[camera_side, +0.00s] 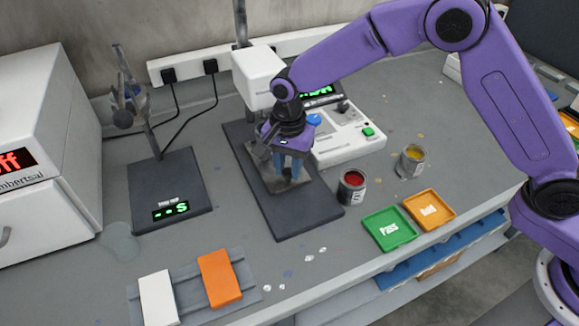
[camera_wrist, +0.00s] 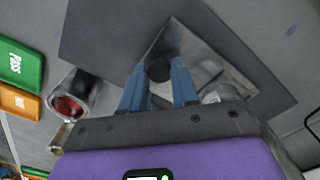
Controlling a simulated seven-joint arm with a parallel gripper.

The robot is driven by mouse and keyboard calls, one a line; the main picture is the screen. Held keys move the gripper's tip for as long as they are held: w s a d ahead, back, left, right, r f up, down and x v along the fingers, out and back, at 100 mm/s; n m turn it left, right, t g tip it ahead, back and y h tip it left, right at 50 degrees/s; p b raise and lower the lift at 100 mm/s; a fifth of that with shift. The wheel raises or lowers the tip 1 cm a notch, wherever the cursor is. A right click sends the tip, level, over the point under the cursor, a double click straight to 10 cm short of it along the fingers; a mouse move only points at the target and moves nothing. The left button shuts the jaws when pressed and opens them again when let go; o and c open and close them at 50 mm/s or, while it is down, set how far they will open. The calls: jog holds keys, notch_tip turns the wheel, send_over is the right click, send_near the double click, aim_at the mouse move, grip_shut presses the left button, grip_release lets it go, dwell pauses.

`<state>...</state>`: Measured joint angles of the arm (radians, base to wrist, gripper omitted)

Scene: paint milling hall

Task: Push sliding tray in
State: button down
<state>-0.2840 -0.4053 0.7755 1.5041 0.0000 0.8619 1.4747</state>
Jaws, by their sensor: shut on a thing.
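The sliding tray (camera_side: 264,178) is a grey metal plate on a dark base (camera_side: 284,218), in front of and below a white instrument head (camera_side: 258,77). In the wrist view the tray (camera_wrist: 205,62) is a worn metal plate with a round black knob (camera_wrist: 159,71). My gripper (camera_side: 290,172) points down over the tray's near part. In the wrist view its blue fingers (camera_wrist: 157,68) stand on either side of the knob and are shut on it. The side view hides the knob behind the fingers.
Right of the base stand a white control box (camera_side: 345,137), a can of red paint (camera_side: 352,186) and a can of yellow paint (camera_side: 412,160). Green (camera_side: 389,228) and orange (camera_side: 429,209) trays lie nearer the front edge. A scale (camera_side: 172,190) stands left, with bare bench between.

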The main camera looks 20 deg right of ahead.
jog(key=c, duration=0.8)
grip_release()
jog(key=shift+c, duration=0.2)
jog(key=shift+r, duration=0.1)
notch_tip(320, 180, up, 17)
jog(key=shift+r, duration=0.2)
jog(key=shift+c, duration=0.4)
